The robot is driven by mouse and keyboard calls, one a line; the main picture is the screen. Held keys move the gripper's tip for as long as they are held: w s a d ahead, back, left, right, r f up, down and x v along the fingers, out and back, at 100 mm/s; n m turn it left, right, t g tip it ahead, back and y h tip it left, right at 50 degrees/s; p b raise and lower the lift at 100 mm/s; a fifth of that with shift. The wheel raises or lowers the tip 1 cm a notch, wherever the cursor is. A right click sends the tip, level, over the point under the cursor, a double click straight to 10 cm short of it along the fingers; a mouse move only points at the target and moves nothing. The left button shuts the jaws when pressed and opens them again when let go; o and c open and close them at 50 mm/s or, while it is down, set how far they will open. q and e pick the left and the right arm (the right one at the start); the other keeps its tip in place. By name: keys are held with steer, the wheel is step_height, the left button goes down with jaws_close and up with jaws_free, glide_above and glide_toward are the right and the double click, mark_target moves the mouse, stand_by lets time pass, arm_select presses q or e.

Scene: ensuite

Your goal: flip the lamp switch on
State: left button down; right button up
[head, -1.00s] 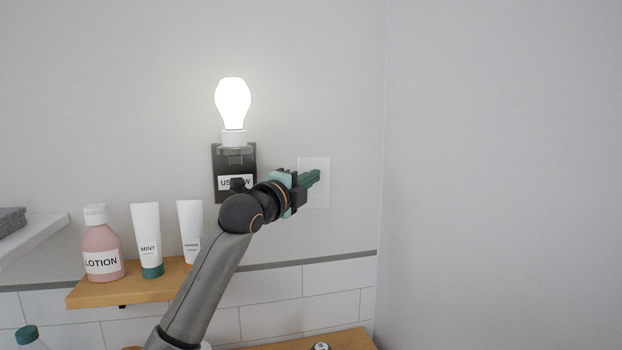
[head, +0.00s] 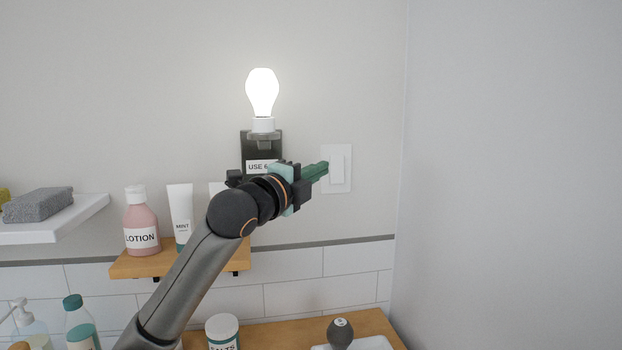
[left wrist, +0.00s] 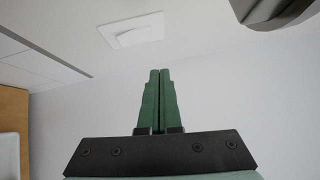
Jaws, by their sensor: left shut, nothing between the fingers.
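The lamp switch is a white rocker (head: 338,170) on a white wall plate (head: 346,187); the plate also shows in the left wrist view (left wrist: 113,28). The lamp bulb (head: 262,92) glows bright white above a dark wall mount (head: 247,148) with a partly covered label. My left gripper (head: 326,166) is shut and empty, its green fingertips overlapping the plate's left part in the head view. In the left wrist view the closed fingertips (left wrist: 160,72) appear below and right of the plate, with a visible gap. My right gripper is not in view.
A wooden shelf (head: 128,268) holds a pink lotion bottle (head: 141,222) and white tubes, left of my arm. A white shelf (head: 75,221) carries a grey sponge (head: 38,205). A salts jar (head: 222,332) stands below. A side wall (head: 510,180) rises to the right.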

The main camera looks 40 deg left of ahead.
arm_select(q)
steer(key=shift+s+d, duration=0.1)
steer(key=shift+s, duration=1)
